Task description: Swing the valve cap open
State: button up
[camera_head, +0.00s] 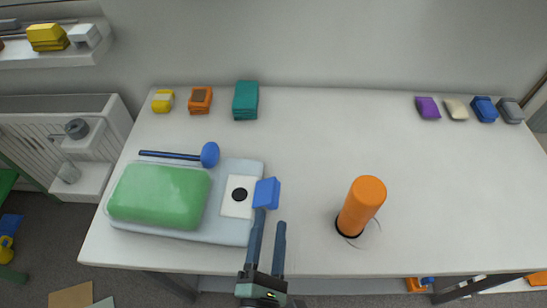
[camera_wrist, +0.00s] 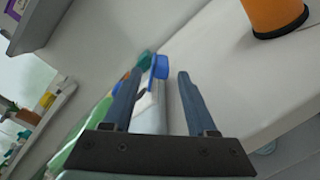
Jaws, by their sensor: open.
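A blue flap-like cap (camera_head: 267,193) stands at the right edge of a white plate (camera_head: 231,203) with a round black valve opening (camera_head: 240,194). The opening shows uncovered from above. The plate lies on a pale blue tray-like base (camera_head: 232,229), beside a green cushion-like block (camera_head: 160,194). In the wrist view a blue piece (camera_wrist: 160,66), probably the cap, shows beyond the left finger.
An orange cylinder (camera_head: 363,203) with a black base stands to the right, also in the wrist view (camera_wrist: 272,16). A blue-headed mallet (camera_head: 209,155) lies behind the base. Small coloured piles, including a teal one (camera_head: 246,100), line the back. The table's (camera_head: 330,130) middle is clear.

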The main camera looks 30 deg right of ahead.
jog(key=v, duration=0.5)
jog(key=shift+w, duration=0.1)
dwell(0.3)
